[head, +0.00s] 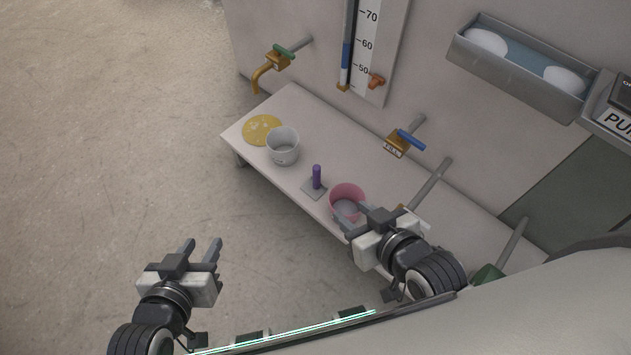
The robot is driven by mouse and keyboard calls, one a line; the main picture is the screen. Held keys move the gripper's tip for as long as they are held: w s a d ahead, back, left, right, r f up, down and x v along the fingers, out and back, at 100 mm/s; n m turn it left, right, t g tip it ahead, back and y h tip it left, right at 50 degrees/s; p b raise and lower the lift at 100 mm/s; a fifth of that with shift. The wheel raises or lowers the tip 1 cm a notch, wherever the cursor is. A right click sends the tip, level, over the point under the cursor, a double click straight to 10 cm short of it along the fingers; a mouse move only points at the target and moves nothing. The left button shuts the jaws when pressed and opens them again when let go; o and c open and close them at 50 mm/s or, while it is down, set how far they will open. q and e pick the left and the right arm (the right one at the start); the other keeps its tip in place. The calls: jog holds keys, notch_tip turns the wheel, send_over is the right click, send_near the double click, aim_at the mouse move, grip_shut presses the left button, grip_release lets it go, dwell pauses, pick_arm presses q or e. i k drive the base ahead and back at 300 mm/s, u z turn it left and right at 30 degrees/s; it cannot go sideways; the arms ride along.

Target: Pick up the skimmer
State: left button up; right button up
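The item that looks like the skimmer is a flat grey plate with an upright purple handle (317,177). It stands on the white bench (327,128) in the head view, between a white bucket and a pink bucket. My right gripper (356,219) is open, with its fingers over the near right side of the pink bucket (346,192), to the right of the purple handle. I cannot tell whether the fingers touch the bucket. My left gripper (203,245) is open and empty, over the floor in front of the bench, well away from the handle.
The white bucket (283,147) and a spotted yellow disc (262,129) are at the bench's left end. Taps with a green handle (284,51) and a blue handle (411,139) stick out from the wall. A wall tray (522,66) is upper right. The floor at left is clear.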

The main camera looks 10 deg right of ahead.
aim_at(314, 187)
jog(key=z, duration=1.2)
jog(key=i, duration=0.2)
jog(key=u, duration=0.8)
jog(key=k, duration=0.6)
jog(key=u, duration=0.05)
